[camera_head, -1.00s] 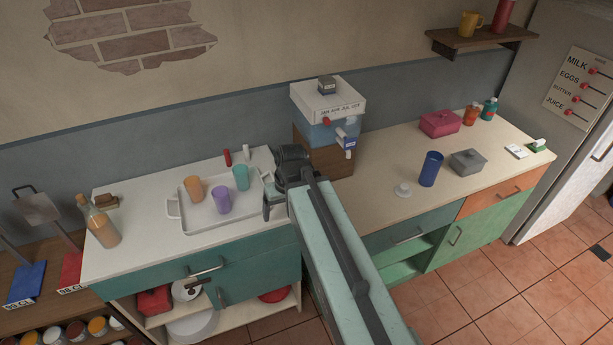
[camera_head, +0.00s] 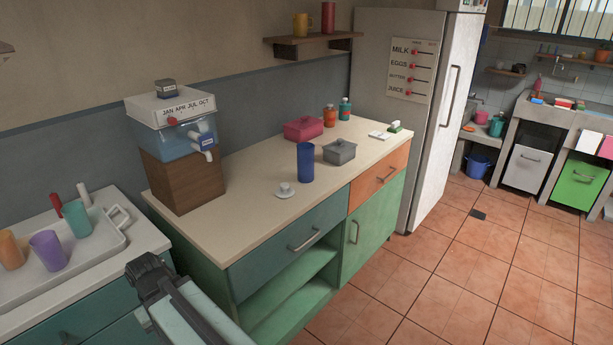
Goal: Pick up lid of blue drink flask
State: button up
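The blue drink flask (camera_head: 306,162) stands upright and without a cap on the cream counter. A small white lid (camera_head: 285,190) with a raised knob lies flat on the counter, just left of and in front of the flask. My gripper (camera_head: 146,274) is at the lower left, in front of the counter's left end and well away from the lid. Its dark end shows, but its fingers cannot be made out clearly.
A grey lidded box (camera_head: 339,151) stands right of the flask, with a pink box (camera_head: 303,129) behind. A water dispenser (camera_head: 176,130) on a wooden block stands at the counter's left. A tray (camera_head: 95,250) with cups is at far left. Counter around the lid is clear.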

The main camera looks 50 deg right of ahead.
aim_at(285, 190)
jog(key=k, duration=0.45)
jog(key=z, duration=3.15)
jog(key=k, duration=1.2)
jog(key=u, duration=1.4)
jog(key=i, duration=1)
